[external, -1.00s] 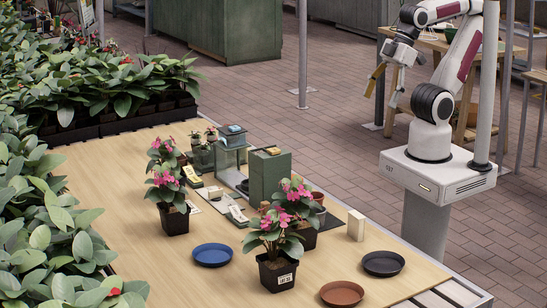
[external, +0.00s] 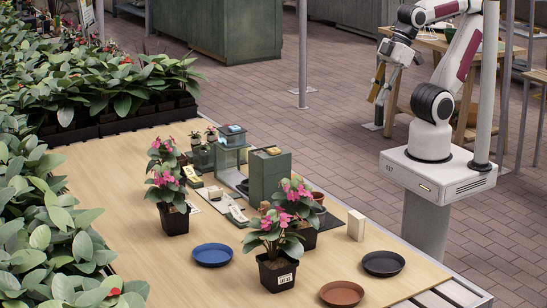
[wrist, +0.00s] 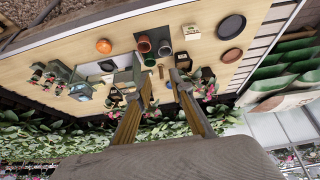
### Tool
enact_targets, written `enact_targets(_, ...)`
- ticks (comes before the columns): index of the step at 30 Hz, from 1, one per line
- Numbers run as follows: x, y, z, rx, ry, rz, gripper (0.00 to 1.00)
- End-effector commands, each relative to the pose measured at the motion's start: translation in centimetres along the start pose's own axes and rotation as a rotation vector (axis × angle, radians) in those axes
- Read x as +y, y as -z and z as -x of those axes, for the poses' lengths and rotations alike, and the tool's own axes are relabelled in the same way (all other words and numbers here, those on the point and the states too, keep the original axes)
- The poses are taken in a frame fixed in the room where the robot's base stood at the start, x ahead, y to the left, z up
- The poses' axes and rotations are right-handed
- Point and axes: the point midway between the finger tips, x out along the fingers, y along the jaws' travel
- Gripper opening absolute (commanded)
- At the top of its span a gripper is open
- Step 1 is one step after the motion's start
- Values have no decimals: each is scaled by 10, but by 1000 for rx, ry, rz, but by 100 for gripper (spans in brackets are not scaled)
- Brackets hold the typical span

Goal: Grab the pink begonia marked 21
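Several potted plants with pink flowers stand on the wooden table. The front plant (external: 268,238) is in a black pot with a white label (external: 285,279) whose marking is too small to read surely. Another pink plant (external: 301,203) stands close behind it. A third (external: 168,190) stands at the left in a black pot, with one more (external: 161,151) behind it. I cannot tell surely which is marked 21. My gripper (external: 381,90) is up in the air beyond the table's right edge, away from the plants. In the wrist view its two fingers (wrist: 161,78) are apart with nothing held.
A blue saucer (external: 212,254), a terracotta saucer (external: 342,293) and a black saucer (external: 383,263) lie near the front. Dense leafy plants (external: 60,215) line the left side.

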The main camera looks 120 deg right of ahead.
Motion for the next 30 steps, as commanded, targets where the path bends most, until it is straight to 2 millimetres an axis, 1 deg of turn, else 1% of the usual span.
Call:
enact_targets(5,12,26,-9,24,-32,-11,22)
enact_targets(14,43,86,-33,92,-102,-26,22)
enact_targets(24,82,149,-68,169,-167,-30,22)
enact_targets(30,106,182,-92,212,-197,-25,22)
